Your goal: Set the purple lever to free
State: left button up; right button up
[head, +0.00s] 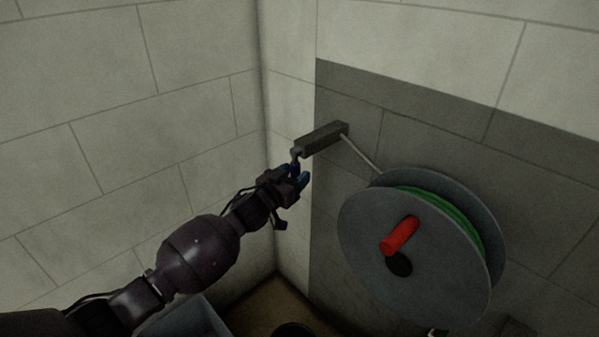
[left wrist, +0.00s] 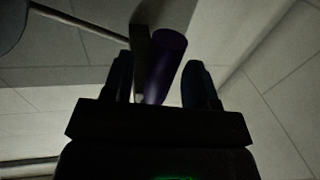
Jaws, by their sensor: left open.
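The purple lever (head: 295,163) is small and dark in the head view, at the near left end of a grey bar-shaped housing (head: 322,138) on the wall. In the left wrist view the purple lever (left wrist: 167,58) shows as a thick cylinder between the two fingers. My left gripper (head: 295,177) is open, with its blue fingertips at the lever. In the left wrist view its fingers (left wrist: 158,80) stand on either side of the lever, with a gap visible on the right side. Lever markings are not readable. My right gripper is not in view.
A large grey reel (head: 370,240) with a green wound line (head: 450,222) and a red handle (head: 400,236) stands right of my left gripper. A thin rod (head: 362,156) runs from the housing to the reel. A grey-blue container (head: 205,318) sits low, below my arm.

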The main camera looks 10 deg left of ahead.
pick_arm(q)
jog(key=shift+x, duration=1.2)
grip_shut()
